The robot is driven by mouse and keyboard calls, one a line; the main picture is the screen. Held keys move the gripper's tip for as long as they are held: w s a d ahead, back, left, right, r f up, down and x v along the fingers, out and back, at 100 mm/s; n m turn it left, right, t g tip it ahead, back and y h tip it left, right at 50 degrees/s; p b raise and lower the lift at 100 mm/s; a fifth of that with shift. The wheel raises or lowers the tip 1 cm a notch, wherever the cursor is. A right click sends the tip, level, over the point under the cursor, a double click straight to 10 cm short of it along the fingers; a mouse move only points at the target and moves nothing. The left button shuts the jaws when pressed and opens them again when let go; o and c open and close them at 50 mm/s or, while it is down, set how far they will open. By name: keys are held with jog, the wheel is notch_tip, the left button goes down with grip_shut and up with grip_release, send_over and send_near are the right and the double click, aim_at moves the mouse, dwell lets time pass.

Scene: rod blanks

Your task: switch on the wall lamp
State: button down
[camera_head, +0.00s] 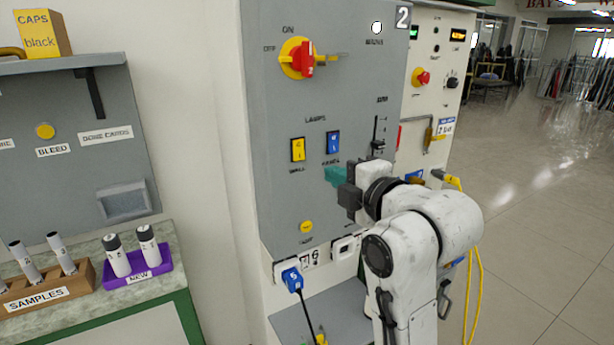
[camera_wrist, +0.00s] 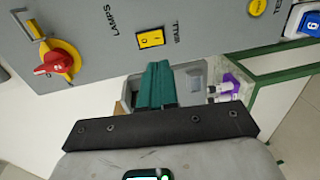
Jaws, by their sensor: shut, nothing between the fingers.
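The yellow rocker switch (camera_head: 298,149) marked WALL sits under the LAMPS label on the grey panel (camera_head: 270,110). It also shows in the wrist view (camera_wrist: 151,39), just beyond my fingertips. A blue rocker switch (camera_head: 333,142) is right of it, marked PANEL. My gripper (camera_head: 334,176) has teal fingers shut with nothing between them. In the head view the fingertips are below the blue switch and to the lower right of the yellow one. In the wrist view my gripper (camera_wrist: 158,66) points at the yellow switch, apart from it. The wall lamp itself is not identifiable.
A red rotary handle (camera_head: 306,59) on a yellow base is above the switches. A yellow round button (camera_head: 306,227) and a blue plug (camera_head: 292,279) with a cable are below. A slider (camera_head: 377,131) is to the right. A shelf and rod holders stand left.

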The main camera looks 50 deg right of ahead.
jog(key=p, duration=0.1)
send_near(299, 160)
jog(key=x, duration=0.5)
jog(key=shift+w+d+r, duration=0.2)
jog(key=shift+w, duration=0.05)
jog(key=shift+w+d+f, duration=0.15)
jog(key=shift+w+d, duration=0.05)
jog(key=shift+w, duration=0.45)
jog(key=shift+w+f, duration=0.1)
jog(key=shift+w, duration=0.1)
jog(key=shift+s+p, duration=0.1)
jog(key=shift+p, duration=0.2)
